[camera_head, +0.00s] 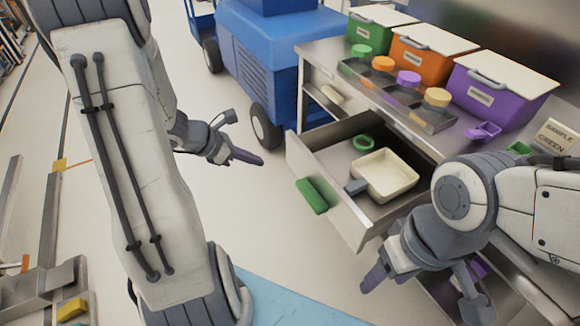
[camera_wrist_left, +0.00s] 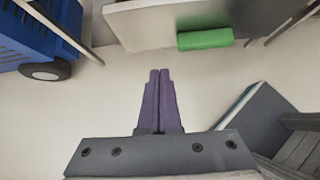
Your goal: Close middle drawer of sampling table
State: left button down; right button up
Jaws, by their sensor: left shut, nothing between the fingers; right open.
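The middle drawer (camera_head: 330,212) of the sampling table (camera_head: 330,55) stands pulled out, its front facing left with a green handle (camera_head: 312,195). Inside lie a cream tray (camera_head: 385,174), a green ring (camera_head: 363,144) and a small grey piece. My left gripper (camera_head: 258,160) is shut and empty, left of the drawer front and apart from it. In the left wrist view its purple fingers (camera_wrist_left: 160,75) are together, with the drawer front (camera_wrist_left: 145,25) and green handle (camera_wrist_left: 205,39) ahead. My right gripper (camera_head: 415,288) is open at the drawer's near right side; contact cannot be told.
Green (camera_head: 375,28), orange (camera_head: 430,55) and purple (camera_head: 498,95) bins stand on the tabletop behind several coloured-lid jars. A blue wheeled machine (camera_head: 270,60) stands at the back left. A lower drawer partly shows under my right arm.

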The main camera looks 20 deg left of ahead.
pick_arm(q)
jog(key=b, duration=0.2)
send_near(298, 166)
jog(key=s+f+x, duration=0.1)
jog(key=x, duration=0.4)
jog(key=shift+w+d+r, duration=0.15)
jog(key=shift+w+d, duration=0.1)
jog(key=shift+w, duration=0.45)
jog(key=shift+w, duration=0.1)
